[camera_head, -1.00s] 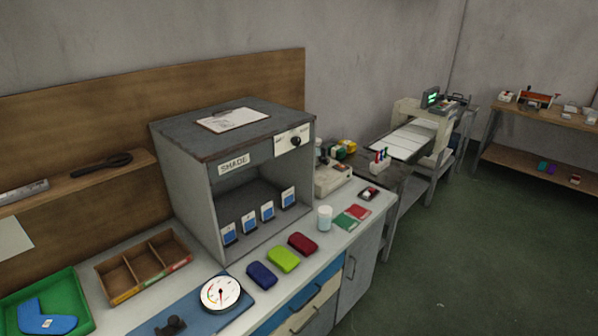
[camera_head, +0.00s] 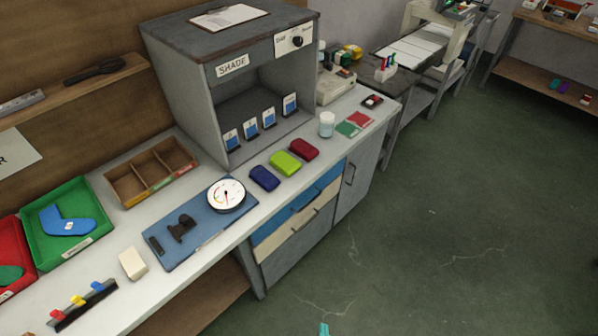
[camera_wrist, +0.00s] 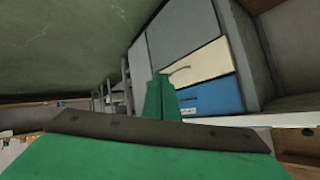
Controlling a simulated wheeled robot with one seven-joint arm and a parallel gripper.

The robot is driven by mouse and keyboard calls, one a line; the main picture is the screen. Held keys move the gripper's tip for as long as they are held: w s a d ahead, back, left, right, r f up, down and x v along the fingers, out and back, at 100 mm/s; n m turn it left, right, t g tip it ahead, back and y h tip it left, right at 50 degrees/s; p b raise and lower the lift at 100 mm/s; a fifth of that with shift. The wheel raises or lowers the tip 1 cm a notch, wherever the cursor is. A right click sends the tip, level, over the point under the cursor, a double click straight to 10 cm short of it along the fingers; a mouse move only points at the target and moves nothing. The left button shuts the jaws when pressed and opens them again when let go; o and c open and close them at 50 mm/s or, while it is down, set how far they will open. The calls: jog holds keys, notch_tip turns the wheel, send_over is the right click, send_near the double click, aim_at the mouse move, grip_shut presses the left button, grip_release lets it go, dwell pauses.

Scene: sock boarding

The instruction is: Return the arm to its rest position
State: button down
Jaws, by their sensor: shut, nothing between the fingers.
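My gripper (camera_wrist: 162,98) shows in the wrist view with its green fingers together and nothing between them. It is over open space in front of the bench's cream drawer (camera_wrist: 199,65) and blue drawer (camera_wrist: 212,98). In the head view only a small teal tip, apparently my gripper (camera_head: 323,330), shows at the bottom edge above the floor. The rest of my arm is out of the head view.
The bench (camera_head: 105,312) carries a shade box (camera_head: 185,95), a blue board with a dial gauge (camera_head: 226,195), a divided wooden tray (camera_head: 128,192) and a green tray (camera_head: 92,248). The green floor (camera_head: 450,230) to the right is clear.

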jog(key=s+a+r+n+t, duration=0.1)
jog(key=s+a+r, duration=0.1)
jog(key=r, duration=0.5)
jog(key=s+a+r+n+t, duration=0.1)
jog(key=s+a+r+n, duration=0.1)
jog(key=s+r, duration=0.2)
jog(key=s+a+r+n+t, duration=0.1)
jog(key=s+a+r+t, duration=0.1)
jog(key=r, duration=0.7)
jog(key=shift+s+a+r+n, duration=0.35)
jog(key=shift+s+a, duration=0.2)
jog(key=shift+s, duration=0.55)
